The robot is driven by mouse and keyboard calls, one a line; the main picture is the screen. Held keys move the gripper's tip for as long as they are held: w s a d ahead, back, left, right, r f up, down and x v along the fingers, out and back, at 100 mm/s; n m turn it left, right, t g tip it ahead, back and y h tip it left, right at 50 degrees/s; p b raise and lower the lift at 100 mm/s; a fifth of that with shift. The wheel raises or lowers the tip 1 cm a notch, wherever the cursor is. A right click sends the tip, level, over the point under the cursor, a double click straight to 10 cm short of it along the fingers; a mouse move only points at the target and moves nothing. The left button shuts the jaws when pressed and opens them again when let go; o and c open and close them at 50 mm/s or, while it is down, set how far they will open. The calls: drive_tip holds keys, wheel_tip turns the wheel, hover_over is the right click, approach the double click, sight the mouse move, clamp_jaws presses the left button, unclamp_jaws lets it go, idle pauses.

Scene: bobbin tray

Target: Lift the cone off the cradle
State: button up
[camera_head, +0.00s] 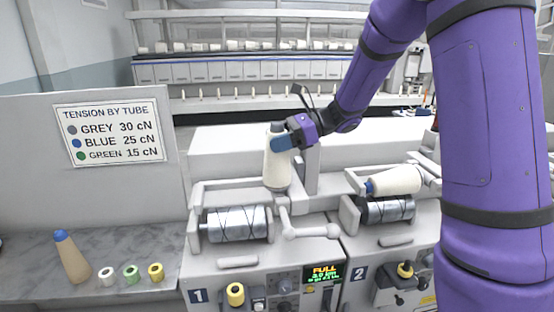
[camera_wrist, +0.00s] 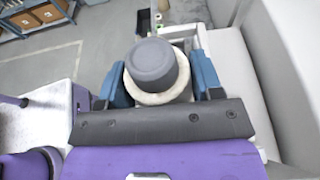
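A cream yarn cone (camera_head: 277,168) stands nearly upright above the metal drum (camera_head: 236,224) of unit 1. My gripper (camera_head: 282,141) is at the cone's upper end, reaching in from the right. In the wrist view its blue fingers (camera_wrist: 161,82) lie on both sides of the cone (camera_wrist: 152,97) and appear to touch it, just below its grey tube tip (camera_wrist: 151,63). The cone's lower end is above the drum, close to the cradle arm (camera_head: 283,208); whether it touches the cradle I cannot tell. The unit's display (camera_head: 325,273) reads FULL.
Unit 2 has another cream cone (camera_head: 397,181) lying over its drum (camera_head: 387,210). A side table (camera_head: 125,257) at left holds a tan blue-tipped cone (camera_head: 71,258) and small white, green and yellow rings. A tension sign (camera_head: 112,132) hangs above it.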

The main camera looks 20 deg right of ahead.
drive_tip(key=shift+c, duration=0.5)
wheel_tip(320, 180, up, 12)
idle(0.4)
drive_tip(key=shift+s, duration=0.1)
